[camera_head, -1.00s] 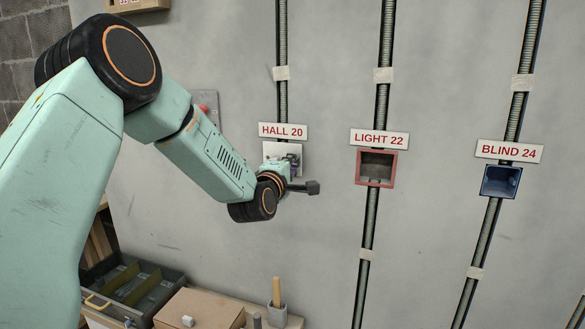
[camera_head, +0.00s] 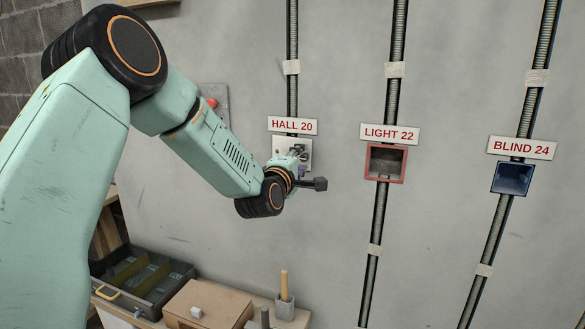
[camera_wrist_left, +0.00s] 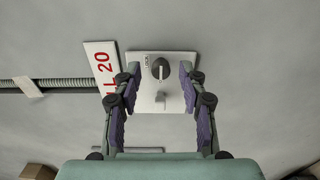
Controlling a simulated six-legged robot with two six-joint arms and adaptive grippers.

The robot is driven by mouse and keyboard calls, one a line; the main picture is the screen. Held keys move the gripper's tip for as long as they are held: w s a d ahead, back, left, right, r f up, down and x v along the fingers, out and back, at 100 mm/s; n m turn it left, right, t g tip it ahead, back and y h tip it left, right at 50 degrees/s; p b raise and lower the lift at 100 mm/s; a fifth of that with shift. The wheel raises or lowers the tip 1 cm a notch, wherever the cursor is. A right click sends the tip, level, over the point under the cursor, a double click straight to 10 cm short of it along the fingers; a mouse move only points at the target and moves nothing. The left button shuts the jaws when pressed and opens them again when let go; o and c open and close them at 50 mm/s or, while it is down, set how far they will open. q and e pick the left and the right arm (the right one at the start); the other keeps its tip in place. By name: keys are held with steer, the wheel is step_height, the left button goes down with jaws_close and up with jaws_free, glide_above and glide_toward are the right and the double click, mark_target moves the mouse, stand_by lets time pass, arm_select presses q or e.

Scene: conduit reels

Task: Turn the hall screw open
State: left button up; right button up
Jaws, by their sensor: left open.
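The white HALL 20 plate (camera_head: 306,162) is on the wall below its label (camera_head: 292,126); my left gripper (camera_head: 298,158) partly hides it. In the left wrist view the plate (camera_wrist_left: 142,99) carries a dark round screw (camera_wrist_left: 160,69) with a pale upright bar across it. Small lettering that looks like LOCK stands left of the screw. My right gripper is not in view.
The red-rimmed LIGHT 22 box (camera_head: 367,162) and blue BLIND 24 box (camera_head: 512,179) are to the right on the wall. A red button (camera_head: 212,102) shows behind my arm. Below stand a dark tray (camera_head: 183,270), a wooden box (camera_head: 230,303) and a cup (camera_head: 284,308).

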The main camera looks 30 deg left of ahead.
arm_select(q)
steer(key=v, duration=1.1)
steer(key=shift+s, duration=0.1)
steer(key=s+d+f+m+g+h, duration=0.25)
steer(key=d+f+m, duration=0.2)
steer(key=f, duration=0.35)
steer(key=s+d+f+m+g+h, duration=0.1)
steer(key=s+d+f+m+g, duration=0.3)
steer(key=f, duration=0.4)
steer(key=s+d+f+m+g+h, duration=0.1)
steer(key=s+d+f+m+g, duration=0.2)
steer(key=f+m, duration=0.35)
steer(key=s+d+f+m+g, duration=0.1)
steer(key=s+f+g, duration=0.1)
steer(key=s+f, duration=0.4)
steer(key=s+d+f+m+g, duration=0.2)
steer(key=s+f, duration=0.4)
steer(key=s, duration=0.6)
steer(key=s+d+f+m+g, duration=0.1)
steer(key=s+f+g, duration=0.3)
steer(key=s, duration=0.6)
step_height(320, 180, down, 2)
steer(key=shift+d+f+m, duration=0.2)
steer(key=shift+m, duration=0.5)
